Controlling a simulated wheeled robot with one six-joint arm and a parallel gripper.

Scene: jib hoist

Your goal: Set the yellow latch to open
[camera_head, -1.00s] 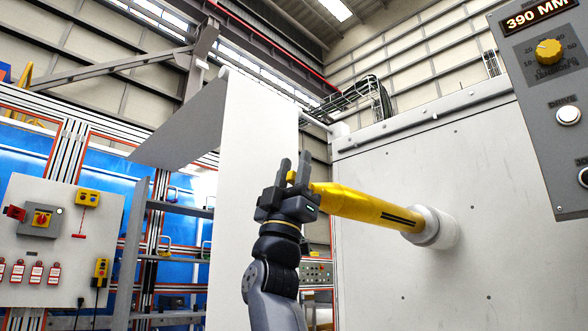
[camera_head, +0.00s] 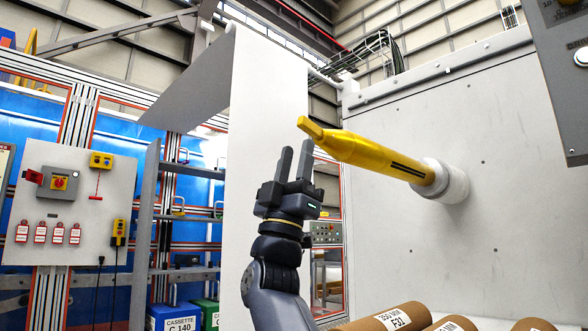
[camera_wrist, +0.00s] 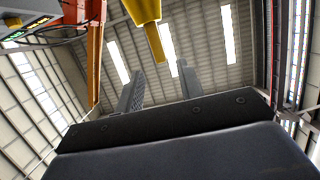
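A yellow tapered shaft (camera_head: 375,157) juts from a white collar on the grey wall panel. A narrow yellow latch tab (camera_head: 310,128) forms its free end, pointing left and slightly up, roughly in line with the shaft. My gripper (camera_head: 295,152) stands upright below and left of the tab, fingers pointing up and apart, with nothing between them. I see a gap between the fingers and the tab. In the wrist view the yellow tab (camera_wrist: 156,44) hangs between and beyond the open fingertips (camera_wrist: 158,78).
A white sheet (camera_head: 265,110) hangs behind my gripper. Brown rolls (camera_head: 400,318) lie below the shaft at the bottom right. A control box (camera_head: 570,75) is at the top right, and a switch board (camera_head: 80,240) stands at the left.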

